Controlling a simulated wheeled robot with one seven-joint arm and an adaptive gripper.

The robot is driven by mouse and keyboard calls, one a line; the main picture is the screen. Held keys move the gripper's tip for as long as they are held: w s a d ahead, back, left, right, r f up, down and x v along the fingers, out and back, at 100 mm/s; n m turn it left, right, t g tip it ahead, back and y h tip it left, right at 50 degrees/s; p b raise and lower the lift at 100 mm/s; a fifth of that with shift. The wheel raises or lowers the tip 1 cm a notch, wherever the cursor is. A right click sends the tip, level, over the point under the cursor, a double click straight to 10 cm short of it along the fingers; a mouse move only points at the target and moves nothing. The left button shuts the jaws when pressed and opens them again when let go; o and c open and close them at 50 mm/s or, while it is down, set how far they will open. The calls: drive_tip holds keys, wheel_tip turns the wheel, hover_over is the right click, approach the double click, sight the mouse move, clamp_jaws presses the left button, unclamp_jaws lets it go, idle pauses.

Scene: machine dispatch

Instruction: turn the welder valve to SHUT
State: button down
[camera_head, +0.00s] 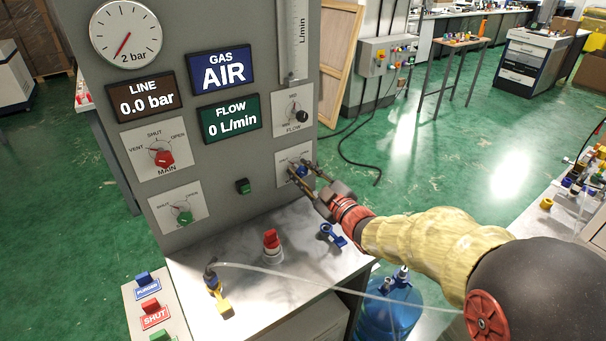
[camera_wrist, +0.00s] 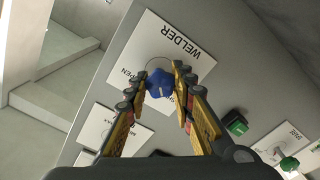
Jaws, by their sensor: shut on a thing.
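The welder valve is a blue knob (camera_wrist: 160,83) on a white plate (camera_wrist: 158,45) lettered WELDER in the wrist view. Part of the word OPEN shows beside it; the SHUT mark is largely hidden by a finger. In the head view the blue knob (camera_head: 301,170) sits at the lower right of the grey panel, mostly behind the fingers. My gripper (camera_head: 299,177) reaches it from the right. In the wrist view my gripper (camera_wrist: 161,79) has a fingertip on either side of the knob and is shut on it. I cannot read exactly where the knob points.
The grey panel (camera_head: 235,155) also carries a red MAIN knob (camera_head: 164,158), a green knob (camera_head: 184,216), a black FLOW knob (camera_head: 302,116) and a green button (camera_head: 242,186). Below, the bench top (camera_head: 250,270) holds a red-topped fitting (camera_head: 271,242), a blue fitting (camera_head: 332,235) and a hose.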

idle(0.3)
drive_tip(key=c, duration=1.5)
unclamp_jaws()
drive_tip(key=shift+c, duration=0.2)
drive_tip(key=shift+o, duration=0.3)
drive_tip(key=v, duration=1.2)
